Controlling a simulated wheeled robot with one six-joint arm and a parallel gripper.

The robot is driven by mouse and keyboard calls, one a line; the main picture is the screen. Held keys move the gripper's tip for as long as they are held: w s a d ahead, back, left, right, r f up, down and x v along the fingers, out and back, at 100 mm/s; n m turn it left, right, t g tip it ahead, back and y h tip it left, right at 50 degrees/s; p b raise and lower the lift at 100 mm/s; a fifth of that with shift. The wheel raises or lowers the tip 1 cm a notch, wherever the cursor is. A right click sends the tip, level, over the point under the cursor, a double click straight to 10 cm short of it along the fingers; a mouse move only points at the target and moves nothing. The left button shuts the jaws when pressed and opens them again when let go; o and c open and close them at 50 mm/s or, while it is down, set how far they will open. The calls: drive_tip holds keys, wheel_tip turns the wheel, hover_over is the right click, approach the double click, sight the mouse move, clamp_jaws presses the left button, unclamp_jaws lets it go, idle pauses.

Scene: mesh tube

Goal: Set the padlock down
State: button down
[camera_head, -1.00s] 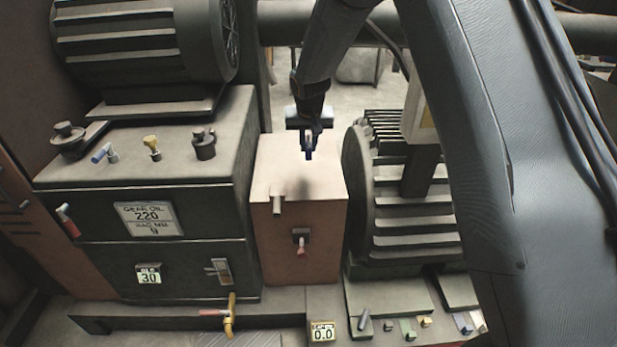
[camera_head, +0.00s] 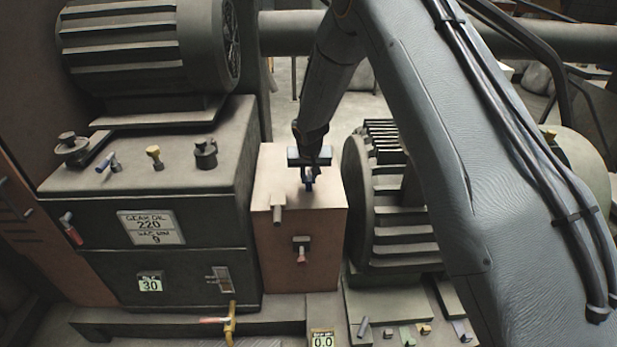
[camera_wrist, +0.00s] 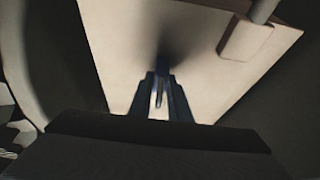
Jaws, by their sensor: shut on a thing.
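My gripper (camera_head: 309,184) points down over the tan box (camera_head: 325,222) between the dark gearbox and the finned motor. It is shut on the padlock, a small dark blue thing (camera_head: 309,187) mostly hidden by the fingers. In the wrist view the two dark fingers (camera_wrist: 160,98) stand close together with a thin part of the padlock (camera_wrist: 158,98) between them. The pale top of the box spreads below, with a soft dark shadow by the fingertips. The padlock is at or very near the top; I cannot tell whether it touches.
A valve-like fitting (camera_head: 278,208) stands at the box's front left edge and a red-tipped switch (camera_head: 301,250) is on its front. The dark gearbox (camera_head: 100,205) is close on the left, the finned motor (camera_head: 395,225) on the right. The rest of the box top is bare.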

drive_tip(key=c, duration=1.7)
unclamp_jaws()
drive_tip(key=shift+f, duration=0.1)
drive_tip(key=shift+o, duration=0.2)
drive_tip(key=b+v, duration=0.2)
drive_tip(key=v, duration=1)
drive_tip(key=s+d+r+g, duration=0.1)
drive_tip(key=s+d, duration=0.4)
drive_tip(key=s, duration=0.6)
drive_tip(key=s+d+r+g, duration=0.1)
drive_tip(key=s+d, duration=0.4)
drive_tip(key=s, duration=0.6)
drive_tip(key=s+d+r+g, duration=0.1)
drive_tip(key=s+d, duration=0.4)
drive_tip(key=s, duration=0.7)
drive_tip(key=shift+g, duration=0.7)
drive_tip(key=shift+d, duration=0.1)
